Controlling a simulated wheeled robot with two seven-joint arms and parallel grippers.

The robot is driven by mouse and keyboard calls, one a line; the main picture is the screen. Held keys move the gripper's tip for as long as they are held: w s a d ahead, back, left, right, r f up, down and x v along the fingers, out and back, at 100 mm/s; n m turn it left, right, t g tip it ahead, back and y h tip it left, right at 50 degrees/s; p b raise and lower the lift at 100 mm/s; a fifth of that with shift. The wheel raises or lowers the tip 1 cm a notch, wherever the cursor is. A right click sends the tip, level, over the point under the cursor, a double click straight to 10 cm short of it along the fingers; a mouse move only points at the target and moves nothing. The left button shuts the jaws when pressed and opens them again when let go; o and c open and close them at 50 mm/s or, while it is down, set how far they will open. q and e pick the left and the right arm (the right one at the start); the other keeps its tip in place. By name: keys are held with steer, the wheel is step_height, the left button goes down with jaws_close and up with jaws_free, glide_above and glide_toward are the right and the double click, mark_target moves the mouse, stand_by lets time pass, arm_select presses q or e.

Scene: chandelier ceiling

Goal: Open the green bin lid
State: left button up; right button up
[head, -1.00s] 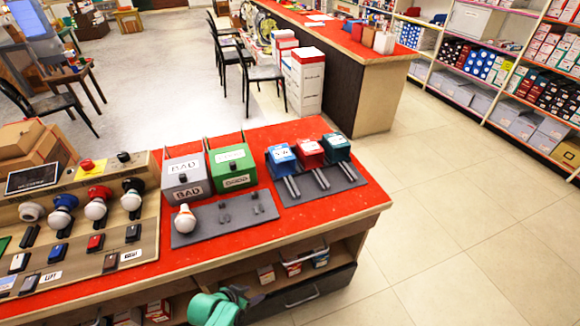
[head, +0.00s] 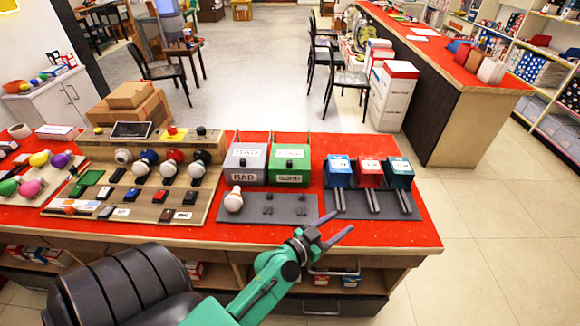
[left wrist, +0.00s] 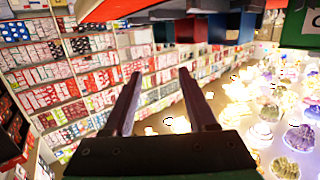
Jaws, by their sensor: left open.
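The green bin (head: 290,177) stands on the red table top, with a "GOOD" label on its front. Its green lid (head: 291,152) lies flat on top, with a small dark knob and a white label. My left gripper (head: 343,223) is open and empty, in front of and to the right of the green bin, near the table's front edge. In the left wrist view its two fingers (left wrist: 158,98) are apart with nothing between them. A dark green box edge with a white label shows at that view's upper right; I cannot tell for sure whether it is the green bin.
A grey "BAD" bin (head: 248,176) stands directly left. A grey tray (head: 290,208) with a white bulb (head: 233,200) lies in front. Blue (head: 337,172), red (head: 369,174) and teal (head: 400,174) boxes stand to the right. A bulb tester panel (head: 150,198) is at left.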

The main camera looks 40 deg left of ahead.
arm_select(q)
steer(key=a+r+n+t+y, duration=0.2)
steer(key=a+r+n+y, duration=0.15)
steer(key=a+y, duration=0.35)
steer(key=n+g+y, duration=0.4)
steer(key=n+y, duration=0.3)
steer(key=y, duration=0.1)
glide_toward(289, 164)
steer(key=shift+m, duration=0.25)
steer(key=x, duration=0.8)
steer(key=shift+w+a, duration=0.15)
steer(key=shift+w, duration=0.25)
jaws_close()
